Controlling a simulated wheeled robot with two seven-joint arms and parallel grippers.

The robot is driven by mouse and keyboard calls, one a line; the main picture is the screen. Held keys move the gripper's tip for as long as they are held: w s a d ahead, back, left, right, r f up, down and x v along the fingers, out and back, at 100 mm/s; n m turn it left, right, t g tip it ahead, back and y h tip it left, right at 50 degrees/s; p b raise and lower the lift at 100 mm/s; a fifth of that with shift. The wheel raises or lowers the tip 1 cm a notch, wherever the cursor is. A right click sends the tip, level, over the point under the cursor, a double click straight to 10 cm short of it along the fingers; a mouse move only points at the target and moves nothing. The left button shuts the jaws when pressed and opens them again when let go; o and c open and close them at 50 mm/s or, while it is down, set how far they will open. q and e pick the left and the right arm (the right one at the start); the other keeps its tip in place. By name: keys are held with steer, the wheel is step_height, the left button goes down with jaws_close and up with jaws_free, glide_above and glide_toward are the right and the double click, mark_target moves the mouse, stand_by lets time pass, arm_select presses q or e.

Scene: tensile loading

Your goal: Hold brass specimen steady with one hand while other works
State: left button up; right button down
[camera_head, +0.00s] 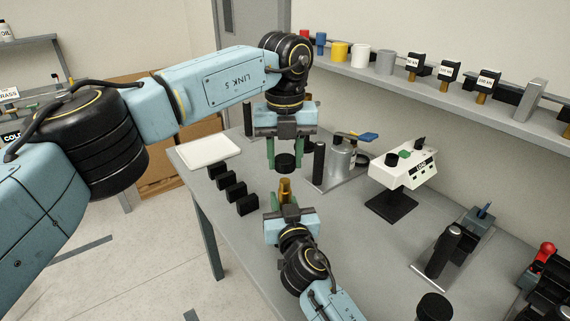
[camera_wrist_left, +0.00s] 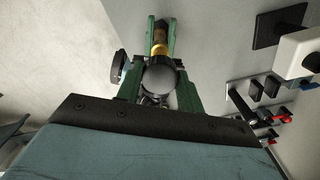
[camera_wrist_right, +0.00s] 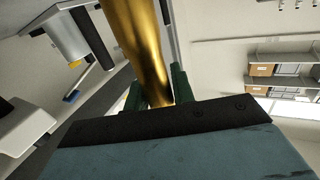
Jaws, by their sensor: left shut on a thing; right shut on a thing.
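The brass specimen (camera_head: 285,185) stands roughly upright between the fingers of my right gripper (camera_head: 285,199). In the right wrist view the specimen (camera_wrist_right: 142,45) rises large between the green fingers. My left gripper (camera_head: 285,157) is above, shut on a dark round piece (camera_head: 286,162). In the left wrist view this piece (camera_wrist_left: 160,76) sits between the green fingers, with the brass specimen (camera_wrist_left: 160,38) partly behind it. In the head view a small gap shows between the dark piece and the specimen's top. The specimen's lower part is hidden by my right gripper.
Several black blocks (camera_head: 231,188) and a white tray (camera_head: 208,151) lie left on the table. A grey fixture with a blue lever (camera_head: 343,158) and a white device on a stand (camera_head: 404,169) stand to the right. A shelf (camera_head: 450,99) holding cylinders and labelled pieces runs behind.

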steer(key=c, duration=1.1)
jaws_free()
